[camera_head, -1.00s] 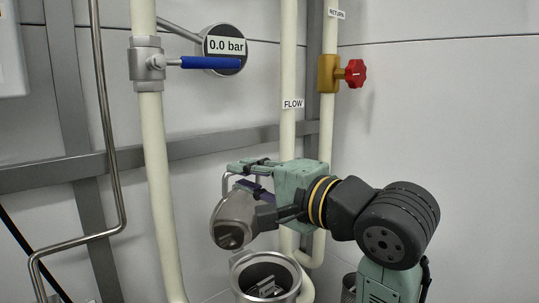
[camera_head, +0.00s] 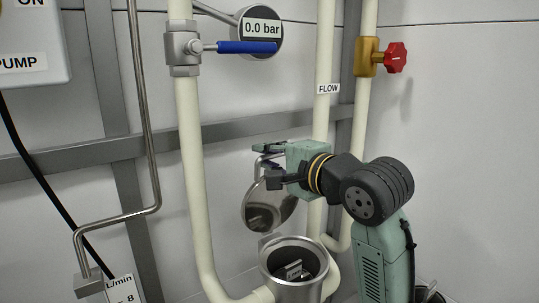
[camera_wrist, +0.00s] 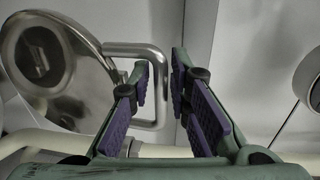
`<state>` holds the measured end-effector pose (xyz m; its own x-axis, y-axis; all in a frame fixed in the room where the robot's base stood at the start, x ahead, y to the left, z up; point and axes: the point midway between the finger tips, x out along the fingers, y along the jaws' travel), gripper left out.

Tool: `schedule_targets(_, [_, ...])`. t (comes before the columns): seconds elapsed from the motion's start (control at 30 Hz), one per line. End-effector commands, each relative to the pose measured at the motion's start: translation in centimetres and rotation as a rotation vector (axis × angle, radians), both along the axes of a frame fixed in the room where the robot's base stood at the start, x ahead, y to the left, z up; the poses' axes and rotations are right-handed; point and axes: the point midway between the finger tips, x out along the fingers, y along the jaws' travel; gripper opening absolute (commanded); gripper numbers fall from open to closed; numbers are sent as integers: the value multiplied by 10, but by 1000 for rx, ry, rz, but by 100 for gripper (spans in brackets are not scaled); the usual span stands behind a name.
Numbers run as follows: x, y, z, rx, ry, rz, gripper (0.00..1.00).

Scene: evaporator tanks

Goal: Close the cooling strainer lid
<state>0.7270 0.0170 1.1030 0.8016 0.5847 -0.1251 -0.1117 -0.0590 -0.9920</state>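The round steel cooling strainer lid (camera_head: 262,212) stands raised and steeply tilted behind the open strainer housing (camera_head: 296,246). Its shiny inner face shows in the head view. In the wrist view the lid (camera_wrist: 55,65) is at the left, with its U-shaped bar handle (camera_wrist: 120,48) reaching right. My gripper (camera_head: 264,164) is at the top of the lid. In the wrist view my gripper (camera_wrist: 160,66) is open, its fingers apart, with the handle's end bar showing in the gap between them. I cannot tell whether a finger touches the bar.
A pale pipe (camera_head: 194,180) runs down left of the strainer, with a blue-handled valve (camera_head: 245,47) and a gauge above. More pipes stand behind my gripper, one with a red-knobbed valve (camera_head: 396,58).

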Motion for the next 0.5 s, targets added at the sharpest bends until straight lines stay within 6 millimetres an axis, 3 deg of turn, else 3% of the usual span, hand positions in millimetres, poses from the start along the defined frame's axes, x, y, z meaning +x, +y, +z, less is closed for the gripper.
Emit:
schedule_targets(0.23, [0,0,0,0,0,0,17])
schedule_targets(0.5, [0,0,0,0,0,0,0])
